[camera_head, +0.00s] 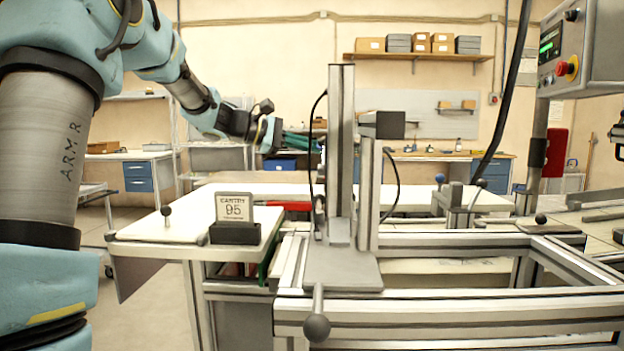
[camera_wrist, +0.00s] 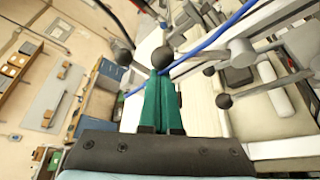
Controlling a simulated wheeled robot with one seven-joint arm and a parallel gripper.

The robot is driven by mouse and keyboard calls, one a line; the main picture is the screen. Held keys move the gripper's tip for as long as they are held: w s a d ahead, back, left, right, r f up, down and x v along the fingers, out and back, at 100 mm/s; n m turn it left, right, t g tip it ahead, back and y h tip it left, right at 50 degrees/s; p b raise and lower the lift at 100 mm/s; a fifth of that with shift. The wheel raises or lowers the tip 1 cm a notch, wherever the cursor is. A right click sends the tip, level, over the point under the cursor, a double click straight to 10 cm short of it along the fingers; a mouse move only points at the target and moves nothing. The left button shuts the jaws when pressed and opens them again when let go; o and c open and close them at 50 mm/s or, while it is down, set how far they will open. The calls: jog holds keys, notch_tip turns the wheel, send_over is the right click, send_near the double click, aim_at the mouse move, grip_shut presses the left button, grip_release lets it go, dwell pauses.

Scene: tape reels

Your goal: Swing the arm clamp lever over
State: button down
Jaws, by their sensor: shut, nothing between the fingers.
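My gripper (camera_head: 312,143) is at the end of my arm, raised above the benches. Its green fingers point right, and their tips are close to or behind the upright metal column in the head view. In the wrist view the green fingers (camera_wrist: 161,100) lie together, shut and empty. A dark ball knob (camera_wrist: 162,57) appears just beyond their tips; whether they touch it cannot be told. Another dark knob (camera_wrist: 125,57) is to its left. The head view shows several ball-ended levers, among them a front one (camera_head: 317,327) pointing down. Which is the arm clamp lever is unclear.
The upright column (camera_head: 341,150) stands on a metal plate (camera_head: 343,273) in the middle. A control box (camera_head: 585,50) hangs at upper right. A blue hose (camera_wrist: 215,35) crosses near the fingertips.

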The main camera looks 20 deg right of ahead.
jog(key=s+r+m+h+b, duration=0.1)
jog(key=m+b, duration=0.1)
jog(key=b, duration=0.4)
jog(key=s+a+r+m+t+h+b, duration=0.1)
jog(key=m+b, duration=0.1)
jog(key=b, duration=0.4)
jog(key=s+a+r+m+h+b, duration=0.1)
jog(key=s+m+b, duration=0.1)
jog(key=b, duration=0.4)
jog(key=shift+s+r+b, duration=0.1)
jog(key=shift+r+b, duration=0.2)
jog(key=shift+r, duration=0.2)
jog(key=shift+d, duration=0.1)
